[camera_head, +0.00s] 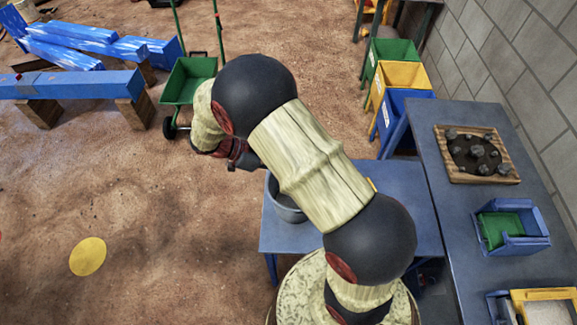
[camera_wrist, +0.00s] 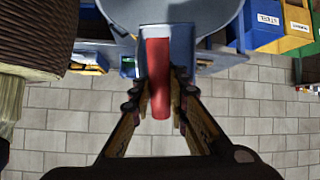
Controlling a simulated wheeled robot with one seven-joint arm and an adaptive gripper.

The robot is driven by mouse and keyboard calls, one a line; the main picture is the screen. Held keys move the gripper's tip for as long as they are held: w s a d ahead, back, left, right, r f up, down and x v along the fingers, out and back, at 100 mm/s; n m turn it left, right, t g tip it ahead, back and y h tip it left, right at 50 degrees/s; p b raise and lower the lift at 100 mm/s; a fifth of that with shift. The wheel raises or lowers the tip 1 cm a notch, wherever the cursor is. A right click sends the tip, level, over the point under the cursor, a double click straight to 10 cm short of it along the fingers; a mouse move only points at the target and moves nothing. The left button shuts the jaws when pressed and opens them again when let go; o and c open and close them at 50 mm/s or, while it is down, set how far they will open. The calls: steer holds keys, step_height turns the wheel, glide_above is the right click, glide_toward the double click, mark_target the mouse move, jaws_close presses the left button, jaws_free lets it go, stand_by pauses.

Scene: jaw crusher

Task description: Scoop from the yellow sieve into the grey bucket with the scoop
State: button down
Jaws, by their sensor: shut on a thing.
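My gripper (camera_wrist: 160,88) is shut on the red handle of the scoop (camera_wrist: 158,78) in the wrist view. A grey rounded shape (camera_wrist: 205,14) lies beyond the handle; I cannot tell how much is scoop and how much is bucket. In the head view the grey bucket (camera_head: 288,208) stands on a blue table, partly covered by my arm. My gripper's fingers and the scoop cannot be made out there. A small yellow edge (camera_head: 372,184) shows beside my arm over the table; I cannot tell if it is the sieve. The scoop's load is not visible.
The blue table (camera_head: 425,220) adjoins a longer bench (camera_head: 440,225) by the block wall. The bench holds a wooden tray of stones (camera_head: 447,171), a blue box (camera_head: 530,242) and a yellow-edged box (camera_head: 545,295). Green, yellow (camera_head: 405,74) and blue bins stand behind.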

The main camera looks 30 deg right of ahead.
steer(key=shift+r, duration=0.1)
steer(key=shift+r+t+y+p, duration=0.3)
steer(key=shift+r+y+p, duration=0.1)
steer(key=shift+r+y, duration=0.25)
steer(key=shift+d+r+t+y+p, duration=0.15)
steer(key=shift+r+t+y+p, duration=0.15)
steer(key=shift+r+y+p, duration=0.55)
step_height(320, 180, up, 2)
steer(key=t+y+p, duration=0.1)
steer(key=y+p, duration=0.1)
steer(key=y, duration=0.2)
steer(key=shift+r+n+y, duration=0.1)
steer(key=shift+n+y, duration=0.2)
steer(key=shift+y, duration=0.1)
steer(key=r+y+p, duration=0.1)
steer(key=t+y+p, duration=0.1)
steer(key=y, duration=0.1)
steer(key=shift+r+t+y+p, duration=0.3)
steer(key=shift+r+p, duration=0.05)
steer(key=shift+p, duration=0.05)
steer(key=shift+f, duration=0.1)
